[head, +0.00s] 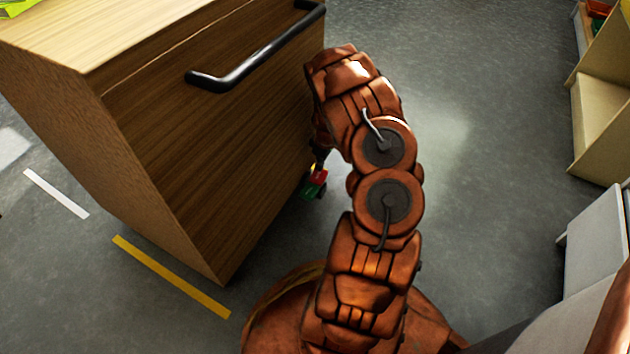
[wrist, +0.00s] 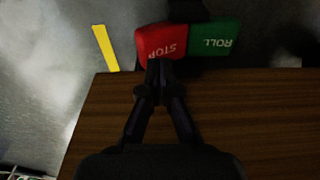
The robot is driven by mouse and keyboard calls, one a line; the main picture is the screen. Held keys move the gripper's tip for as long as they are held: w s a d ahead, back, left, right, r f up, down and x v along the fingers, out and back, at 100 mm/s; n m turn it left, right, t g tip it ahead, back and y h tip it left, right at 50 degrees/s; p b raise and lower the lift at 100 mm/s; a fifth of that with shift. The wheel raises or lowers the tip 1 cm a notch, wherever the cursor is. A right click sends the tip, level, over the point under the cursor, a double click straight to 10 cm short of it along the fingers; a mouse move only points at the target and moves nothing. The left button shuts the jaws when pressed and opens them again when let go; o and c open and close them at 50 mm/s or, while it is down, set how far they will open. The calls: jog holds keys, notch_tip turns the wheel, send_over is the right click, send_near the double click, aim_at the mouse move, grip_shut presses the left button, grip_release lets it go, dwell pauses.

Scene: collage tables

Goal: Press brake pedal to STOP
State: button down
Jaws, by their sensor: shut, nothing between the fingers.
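The brake pedal has a red STOP half (wrist: 160,42) and a green ROLL half (wrist: 215,39), side by side at the top of the wrist view. The lettering appears upside down there. My gripper (wrist: 158,66) is shut and empty, with its fingertips at the lower edge of the red STOP half; whether they touch it I cannot tell. In the head view the red part (head: 319,174) and the green part (head: 312,188) show low beside the cabinet, partly hidden behind my arm. The fingertips are hard to make out in the head view.
A wooden cabinet (head: 200,150) with a dark bar handle (head: 255,55) stands close on the left of my arm. Open grey floor (head: 480,110) lies to the right. A pale shelf (head: 603,100) and a white unit (head: 597,240) stand at the right edge.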

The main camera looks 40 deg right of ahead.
aim_at(319, 173)
jog(key=shift+f+b, duration=1.3)
jog(key=shift+f, duration=0.4)
dwell(1.1)
jog(key=shift+r, duration=0.2)
jog(key=shift+r+p, duration=0.95)
jog(key=shift+r, duration=2.4)
